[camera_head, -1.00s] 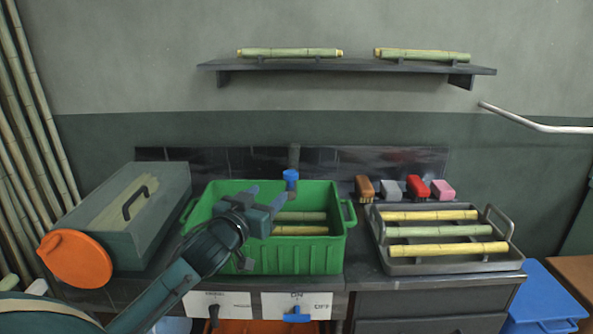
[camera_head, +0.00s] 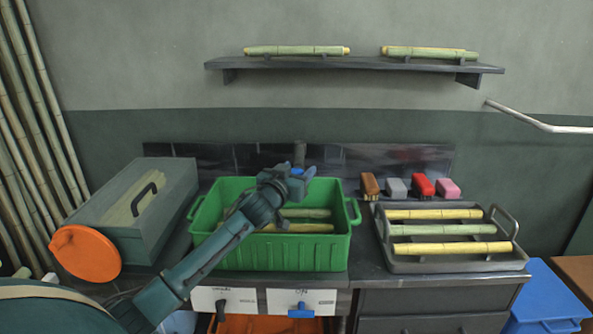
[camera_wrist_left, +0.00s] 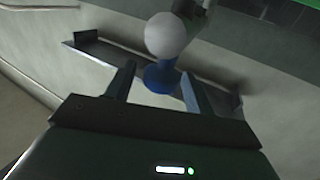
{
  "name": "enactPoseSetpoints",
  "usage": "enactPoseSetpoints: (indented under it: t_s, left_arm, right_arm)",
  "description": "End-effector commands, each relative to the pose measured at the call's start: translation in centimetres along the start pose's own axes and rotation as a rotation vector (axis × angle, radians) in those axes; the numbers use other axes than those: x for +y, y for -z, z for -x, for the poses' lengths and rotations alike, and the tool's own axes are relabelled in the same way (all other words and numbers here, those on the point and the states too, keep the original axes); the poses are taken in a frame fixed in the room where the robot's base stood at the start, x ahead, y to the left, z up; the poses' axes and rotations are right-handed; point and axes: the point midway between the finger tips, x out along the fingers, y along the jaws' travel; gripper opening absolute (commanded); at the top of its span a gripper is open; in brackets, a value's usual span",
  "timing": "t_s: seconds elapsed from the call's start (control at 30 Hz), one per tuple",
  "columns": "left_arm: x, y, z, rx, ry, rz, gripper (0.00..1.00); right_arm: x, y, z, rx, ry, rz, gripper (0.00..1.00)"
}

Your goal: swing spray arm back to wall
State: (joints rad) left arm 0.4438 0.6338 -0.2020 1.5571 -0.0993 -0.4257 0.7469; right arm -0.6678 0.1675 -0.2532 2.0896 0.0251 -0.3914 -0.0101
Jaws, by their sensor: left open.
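The spray arm shows as a blue piece (camera_head: 298,173) above the back of the green tub, mostly hidden behind my left gripper (camera_head: 291,180). In the left wrist view its blue piece (camera_wrist_left: 160,78) sits between the two spread fingers of my left gripper (camera_wrist_left: 157,88), beside a pale round end (camera_wrist_left: 166,37). The fingers are open, one on each side of the blue piece; whether either touches it I cannot tell. The pipe of the spray arm is largely hidden in the head view. My right gripper is not in view.
The green tub (camera_head: 325,255) holds cane pieces below my left arm. A metal tray (camera_head: 455,264) with cane and several brushes stand to the right. A lidded grey-green box (camera_head: 158,228) stands left. A wall shelf (camera_head: 350,64) is above, with clear wall between.

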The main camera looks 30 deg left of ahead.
Motion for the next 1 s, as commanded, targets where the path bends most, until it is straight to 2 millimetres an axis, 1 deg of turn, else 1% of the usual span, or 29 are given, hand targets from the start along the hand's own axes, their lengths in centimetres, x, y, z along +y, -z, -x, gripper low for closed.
enactPoseSetpoints:
  t_s: [0.27,0.9,1.0]
  left_arm:
    - [0.01,-0.03,-0.09,0.000,0.000,0.000,0.53]
    - [0.00,-0.04,-0.06,-0.001,0.000,0.000,0.00]
    - [-0.01,-0.04,-0.06,-0.001,0.000,0.000,0.00]
  right_arm:
    - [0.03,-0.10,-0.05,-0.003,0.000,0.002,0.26]
    - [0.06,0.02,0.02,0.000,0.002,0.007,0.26]
    - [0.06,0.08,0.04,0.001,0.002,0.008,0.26]
